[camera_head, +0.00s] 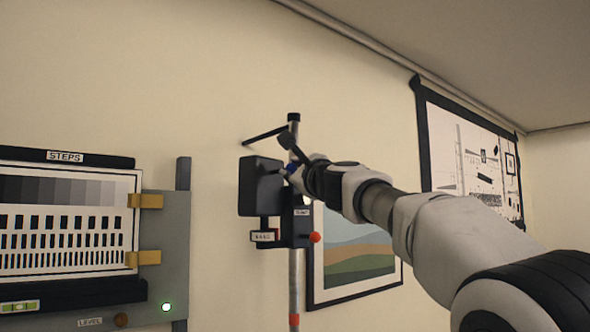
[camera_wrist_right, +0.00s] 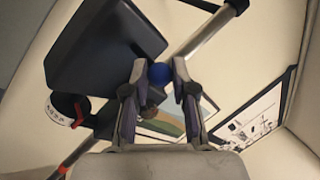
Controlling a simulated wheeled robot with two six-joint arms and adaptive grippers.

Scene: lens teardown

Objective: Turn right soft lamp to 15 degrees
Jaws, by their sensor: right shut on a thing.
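The right soft lamp (camera_head: 260,187) is a black box-shaped head on a vertical metal pole (camera_head: 295,270). Its black bracket carries a small label and a red knob (camera_head: 315,237). My right gripper (camera_head: 288,172) reaches in from the right at the lamp's side and is shut on a blue knob (camera_wrist_right: 158,73). In the right wrist view the blue knob sits between the fingertips (camera_wrist_right: 160,72), and the dark lamp head (camera_wrist_right: 105,50) is to their left. The angle reading on the label is too small to read. My left gripper is not in view.
At left stands a grey panel (camera_head: 177,240) with a STEPS chart (camera_head: 62,222), yellow clips and a green light. A landscape picture (camera_head: 355,258) hangs behind the pole, under my right arm. A framed drawing (camera_head: 470,160) hangs at right. The wall above is clear.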

